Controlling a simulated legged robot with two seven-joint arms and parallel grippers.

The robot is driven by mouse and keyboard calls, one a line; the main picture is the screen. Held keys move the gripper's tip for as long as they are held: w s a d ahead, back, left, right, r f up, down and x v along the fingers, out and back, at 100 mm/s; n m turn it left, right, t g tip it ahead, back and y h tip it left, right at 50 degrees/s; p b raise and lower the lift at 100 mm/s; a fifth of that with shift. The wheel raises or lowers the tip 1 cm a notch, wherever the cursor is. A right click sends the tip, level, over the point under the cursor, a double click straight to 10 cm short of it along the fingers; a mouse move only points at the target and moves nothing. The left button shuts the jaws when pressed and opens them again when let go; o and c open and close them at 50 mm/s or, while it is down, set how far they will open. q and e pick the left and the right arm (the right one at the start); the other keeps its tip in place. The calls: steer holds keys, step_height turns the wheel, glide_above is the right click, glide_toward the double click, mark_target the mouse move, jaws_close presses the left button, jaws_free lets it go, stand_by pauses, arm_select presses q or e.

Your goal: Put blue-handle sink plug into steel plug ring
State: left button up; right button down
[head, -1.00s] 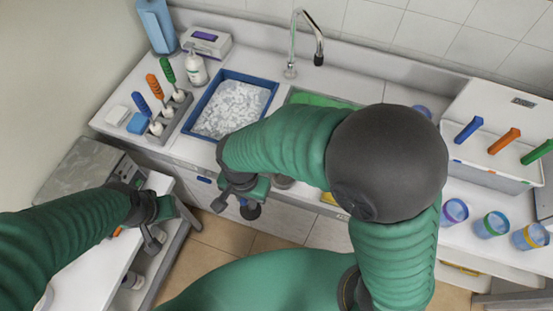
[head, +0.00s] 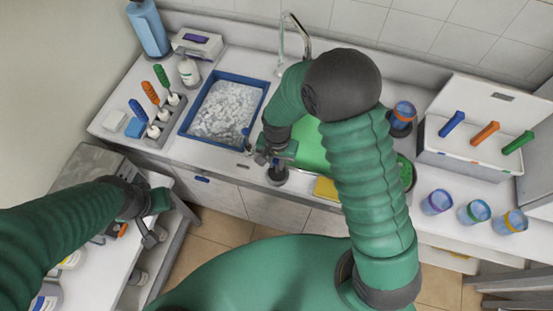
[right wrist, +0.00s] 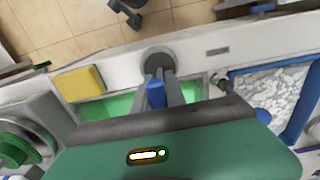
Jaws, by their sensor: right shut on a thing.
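My right gripper (head: 277,160) is shut on the sink plug, above the counter's front edge by the green basin. In the right wrist view the plug's blue handle (right wrist: 157,94) sits between the fingers, with its dark round base (right wrist: 158,62) beyond them. The base also shows below the gripper in the head view (head: 277,176). I cannot clearly make out the steel plug ring; part of the basin is hidden behind my right arm. My left gripper (head: 153,218) is at the lower left, away from the plug; its jaw opening is unclear.
The green basin (head: 314,152) lies beside a blue tray (head: 184,128) of white pieces. A yellow sponge (head: 326,188) is on the front edge. A rack (head: 160,133) with coloured handles stands left. Several cups, including a purple-rimmed one (head: 437,202), stand right.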

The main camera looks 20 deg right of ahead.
steer(key=c, duration=1.8)
jaws_free()
steer(key=o, duration=0.4)
steer(key=shift+w+d+f, duration=0.15)
steer(key=shift+o, duration=0.2)
